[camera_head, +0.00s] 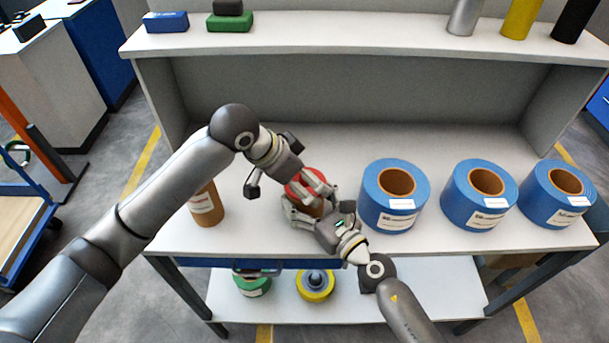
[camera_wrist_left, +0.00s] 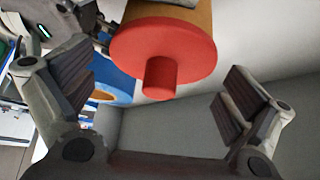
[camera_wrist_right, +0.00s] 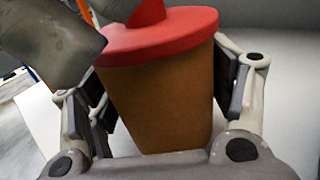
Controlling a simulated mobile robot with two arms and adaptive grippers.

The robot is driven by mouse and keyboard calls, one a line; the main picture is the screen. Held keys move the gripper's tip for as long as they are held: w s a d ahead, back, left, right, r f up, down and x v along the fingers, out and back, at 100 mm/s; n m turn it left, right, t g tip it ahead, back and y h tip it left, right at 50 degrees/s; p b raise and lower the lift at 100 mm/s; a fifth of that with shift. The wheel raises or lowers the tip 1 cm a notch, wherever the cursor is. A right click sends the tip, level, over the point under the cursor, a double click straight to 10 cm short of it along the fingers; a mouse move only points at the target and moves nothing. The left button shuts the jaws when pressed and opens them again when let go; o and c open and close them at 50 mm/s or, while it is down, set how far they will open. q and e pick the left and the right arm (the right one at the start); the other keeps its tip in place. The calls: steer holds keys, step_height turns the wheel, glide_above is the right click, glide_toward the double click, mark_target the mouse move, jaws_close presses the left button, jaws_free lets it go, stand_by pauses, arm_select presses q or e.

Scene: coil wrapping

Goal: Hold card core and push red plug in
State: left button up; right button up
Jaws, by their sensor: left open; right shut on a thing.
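The brown card core (camera_wrist_right: 160,105) stands upright on the bench, and my right gripper (camera_head: 309,203) is shut around its sides. The red plug (camera_wrist_right: 165,38) sits at the core's top end, its wide flange against the rim with no clear gap visible; anything inside the core is hidden. The plug also shows in the head view (camera_head: 301,186), partly covered by the grippers. My left gripper (camera_head: 275,168) is open and empty just above and to the left of the plug. In the left wrist view the plug's knob (camera_wrist_left: 160,78) points between the spread fingers, untouched.
Three blue-wrapped coils (camera_head: 394,178) stand to the right on the bench. Another brown labelled core (camera_head: 206,208) stands left, partly behind my left arm. A green coil (camera_head: 252,284) and a yellow one (camera_head: 315,286) are on the lower shelf. The bench behind is clear.

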arm_select(q)
steer(key=v, duration=1.2)
steer(key=shift+f, duration=0.1)
arm_select(e)
steer(key=o, duration=1.1)
steer(key=shift+s+d, duration=0.1)
